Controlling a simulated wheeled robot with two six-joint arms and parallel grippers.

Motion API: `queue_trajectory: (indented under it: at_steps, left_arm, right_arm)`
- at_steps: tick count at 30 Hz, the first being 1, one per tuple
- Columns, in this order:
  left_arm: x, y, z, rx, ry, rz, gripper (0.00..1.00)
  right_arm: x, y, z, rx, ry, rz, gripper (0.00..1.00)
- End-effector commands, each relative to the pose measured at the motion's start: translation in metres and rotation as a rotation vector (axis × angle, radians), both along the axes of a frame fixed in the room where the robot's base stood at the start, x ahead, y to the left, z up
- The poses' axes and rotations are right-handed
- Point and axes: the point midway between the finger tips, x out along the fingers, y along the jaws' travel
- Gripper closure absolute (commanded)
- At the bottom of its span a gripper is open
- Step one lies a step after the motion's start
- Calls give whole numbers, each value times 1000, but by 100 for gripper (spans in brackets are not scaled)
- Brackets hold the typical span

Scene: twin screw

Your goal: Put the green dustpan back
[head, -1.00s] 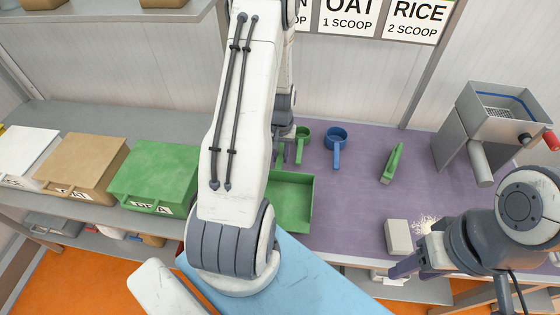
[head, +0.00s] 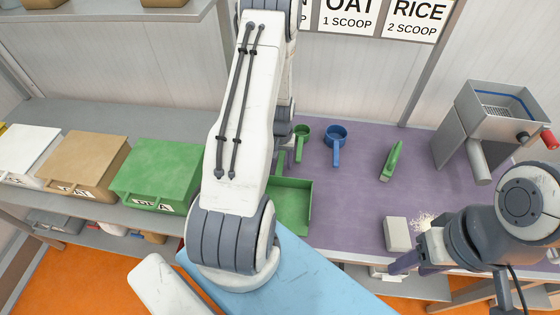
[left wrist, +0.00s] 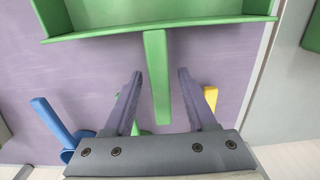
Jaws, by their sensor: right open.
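The green dustpan (head: 291,203) lies on the purple mat, partly hidden behind my left arm in the head view. In the left wrist view its pan (left wrist: 110,27) is at the top and its handle (left wrist: 157,70) points down between my left fingers. My left gripper (left wrist: 160,73) is open, with a gap on each side of the handle. In the head view the left gripper is mostly hidden by my arm. My right gripper (head: 405,264) is open and empty near the front edge of the mat, by a pale block (head: 397,234).
A green scoop (head: 302,143) and a blue scoop (head: 335,142) stand behind the dustpan. A grey machine (head: 490,120) stands at right. Lidded bins (head: 155,172) stand at left.

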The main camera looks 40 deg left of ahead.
Motion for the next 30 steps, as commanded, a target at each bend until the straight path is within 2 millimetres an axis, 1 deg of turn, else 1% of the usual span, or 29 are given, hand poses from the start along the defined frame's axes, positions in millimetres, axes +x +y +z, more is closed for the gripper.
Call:
queue_trajectory:
  at_steps: [5,8,11,21,25,30]
  left_arm:
    - [0,0,4,0,0,0,43]
    - [1,1,10,2,-3,0,43]
    - [1,1,25,3,-5,0,43]
    - [2,1,92,4,-6,0,43]
    - [2,1,111,3,-4,0,43]
    - [1,1,122,1,-1,0,43]
  right_arm:
    - [0,0,3,0,0,0,50]
    - [0,0,-1,0,0,0,50]
    - [0,0,-5,0,0,0,50]
    - [0,0,-19,0,0,1,50]
    - [0,0,-21,0,0,1,50]
    - [0,0,-22,0,0,1,50]
